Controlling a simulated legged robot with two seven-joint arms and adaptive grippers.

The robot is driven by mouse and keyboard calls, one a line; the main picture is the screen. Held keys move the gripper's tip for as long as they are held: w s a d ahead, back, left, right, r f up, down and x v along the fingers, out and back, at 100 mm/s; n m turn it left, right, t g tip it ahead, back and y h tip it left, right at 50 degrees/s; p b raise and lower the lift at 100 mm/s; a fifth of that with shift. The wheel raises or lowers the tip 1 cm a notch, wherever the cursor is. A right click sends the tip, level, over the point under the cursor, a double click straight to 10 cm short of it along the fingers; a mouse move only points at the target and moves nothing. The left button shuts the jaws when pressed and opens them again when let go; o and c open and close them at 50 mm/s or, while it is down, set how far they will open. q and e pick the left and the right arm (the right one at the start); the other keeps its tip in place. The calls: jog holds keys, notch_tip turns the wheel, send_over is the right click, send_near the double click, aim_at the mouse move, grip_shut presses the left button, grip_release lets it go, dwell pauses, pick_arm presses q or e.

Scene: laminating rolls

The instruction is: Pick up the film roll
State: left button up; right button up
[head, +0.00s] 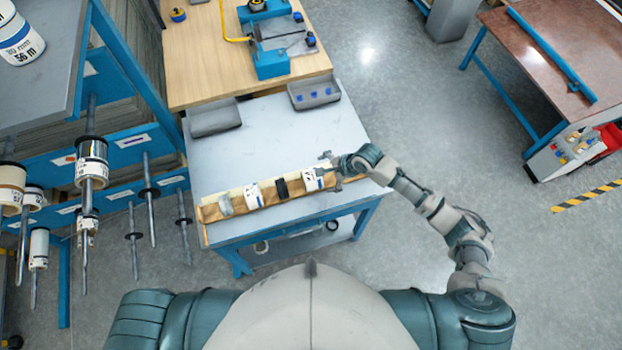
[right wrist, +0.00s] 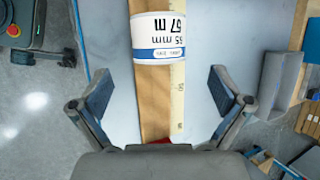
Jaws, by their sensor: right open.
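Several rolls lie in a row on a wooden holder (head: 268,217) at the front of the grey table. A white labelled roll (head: 313,180) lies at the right end. A black roll (head: 282,188), another white labelled roll (head: 252,196) and a greyish roll (head: 225,205) lie to its left. My right gripper (head: 329,172) is over the holder's right end, close to the end roll. In the right wrist view, a white roll (right wrist: 158,38) with a blue-edged label lies ahead of my open right gripper (right wrist: 159,78), centred between its spread fingers. My left gripper is out of view.
Two grey trays (head: 216,119) and (head: 315,94) stand at the table's back. A wooden bench (head: 205,70) with a blue device adjoins behind. A rack with rolls on rods (head: 91,165) stands at the left. The middle of the grey table (head: 260,150) is clear.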

aim_at(314, 179)
jog(key=x, duration=0.3)
jog(key=shift+w+d+f, duration=0.15)
jog(key=shift+d+f, duration=0.05)
jog(key=shift+f, duration=0.1)
jog(key=x, duration=0.3)
jog(key=a+x, duration=0.1)
jog(key=x, duration=0.2)
jog(key=shift+s+d+r, duration=0.1)
jog(key=shift+s+r, duration=0.1)
jog(key=shift+d, duration=0.3)
jog(key=c, duration=1.2)
jog(key=shift+o, duration=0.2)
jog(key=shift+s, duration=0.1)
